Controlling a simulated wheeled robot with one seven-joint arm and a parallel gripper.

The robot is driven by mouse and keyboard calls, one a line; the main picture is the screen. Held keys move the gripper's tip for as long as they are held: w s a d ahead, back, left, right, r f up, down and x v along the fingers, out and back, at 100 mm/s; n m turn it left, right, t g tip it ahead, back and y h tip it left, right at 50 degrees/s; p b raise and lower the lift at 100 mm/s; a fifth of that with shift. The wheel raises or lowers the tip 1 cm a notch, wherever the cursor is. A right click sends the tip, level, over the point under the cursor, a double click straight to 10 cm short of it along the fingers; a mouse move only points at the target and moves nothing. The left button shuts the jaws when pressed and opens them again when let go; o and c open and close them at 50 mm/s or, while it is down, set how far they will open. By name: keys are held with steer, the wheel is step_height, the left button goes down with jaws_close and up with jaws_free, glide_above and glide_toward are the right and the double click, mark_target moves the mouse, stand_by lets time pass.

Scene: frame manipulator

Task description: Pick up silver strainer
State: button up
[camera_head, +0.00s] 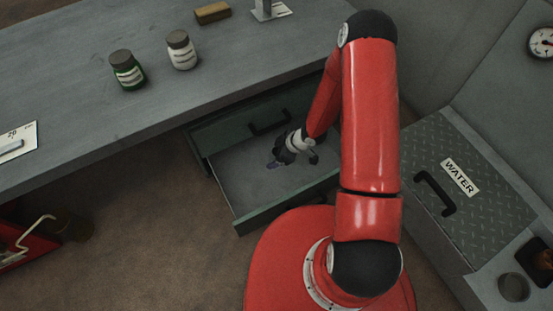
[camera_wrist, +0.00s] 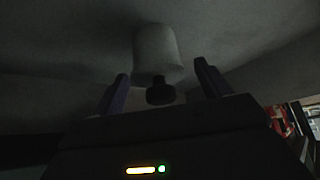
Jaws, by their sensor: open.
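My gripper (camera_head: 278,160) is low inside the open drawer (camera_head: 240,183) under the workbench in the head view. In the wrist view my gripper (camera_wrist: 161,72) is open, with its two purple fingers spread apart. A pale grey cylinder with a dark knob (camera_wrist: 156,55) stands between and beyond the fingertips there, with gaps at both sides. It may be the silver strainer, but the dim view does not make this certain. In the head view I cannot make out the strainer; my wrist and arm cover part of the drawer.
The workbench (camera_head: 120,105) overhangs behind, with a green jar (camera_head: 127,71), a white jar (camera_head: 181,52) and a brown block (camera_head: 212,13). A metal box marked WATER (camera_head: 485,212) stands at the right.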

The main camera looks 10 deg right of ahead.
steer(key=c, duration=1.1)
